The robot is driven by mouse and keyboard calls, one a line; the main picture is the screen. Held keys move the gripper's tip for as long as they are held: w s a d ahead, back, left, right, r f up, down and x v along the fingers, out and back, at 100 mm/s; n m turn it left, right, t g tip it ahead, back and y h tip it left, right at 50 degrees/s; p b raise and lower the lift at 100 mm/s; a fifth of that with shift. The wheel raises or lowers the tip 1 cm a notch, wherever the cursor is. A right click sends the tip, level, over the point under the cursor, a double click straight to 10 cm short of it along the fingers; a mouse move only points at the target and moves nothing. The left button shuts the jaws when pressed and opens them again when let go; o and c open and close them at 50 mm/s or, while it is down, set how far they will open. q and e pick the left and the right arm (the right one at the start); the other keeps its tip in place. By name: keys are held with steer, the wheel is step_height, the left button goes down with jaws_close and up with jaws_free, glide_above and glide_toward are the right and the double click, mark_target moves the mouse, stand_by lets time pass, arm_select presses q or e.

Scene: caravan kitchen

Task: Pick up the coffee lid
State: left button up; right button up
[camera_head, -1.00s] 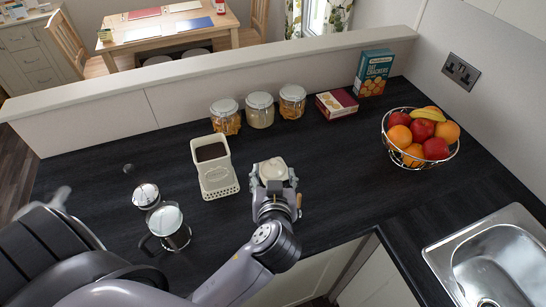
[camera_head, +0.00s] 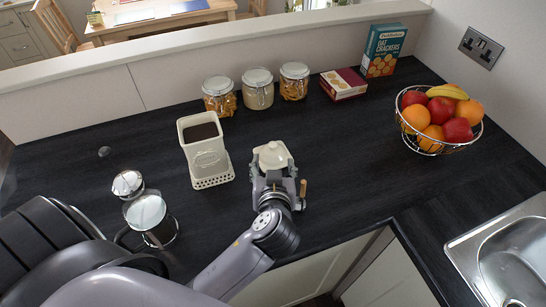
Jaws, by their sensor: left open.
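The coffee lid (camera_head: 272,154) is a cream, rounded piece with a small knob, right of the coffee canister in the head view. My left gripper (camera_head: 273,171) is at the near side of the lid, with its fingers open and spread about the lid's width. The fingers and wrist hide the lid's near edge, and I cannot tell whether they touch it. The cream coffee canister (camera_head: 207,160) stands open, with dark coffee inside. My right gripper is not in view.
A French press (camera_head: 150,215) stands at the left. Several jars (camera_head: 257,90), a red box (camera_head: 343,84) and a cracker box (camera_head: 380,52) line the back ledge. A wire fruit bowl (camera_head: 438,118) and a sink (camera_head: 510,255) are at the right.

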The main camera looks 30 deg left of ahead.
mark_target(273, 147)
arm_select(q)
steer(key=p+x, duration=0.1)
steer(key=x, duration=0.4)
steer(key=shift+w+a+r+p, duration=0.1)
steer(key=shift+w+a+p, duration=0.05)
steer(key=shift+w+p, duration=0.15)
steer(key=shift+w+a, duration=0.1)
steer(key=shift+w, duration=0.05)
steer(key=shift+w+a+p, duration=0.3)
steer(key=shift+w+p, duration=0.25)
steer(key=shift+p, duration=0.05)
steer(key=x, duration=0.1)
steer(key=p+x, duration=0.1)
steer(key=x, duration=0.1)
steer(key=shift+w+f, duration=0.1)
steer(key=shift+f, duration=0.3)
steer(key=shift+w+a+f, duration=0.2)
steer(key=shift+w+f, duration=0.05)
steer(key=shift+s+d, duration=0.1)
steer(key=shift+c, duration=0.2)
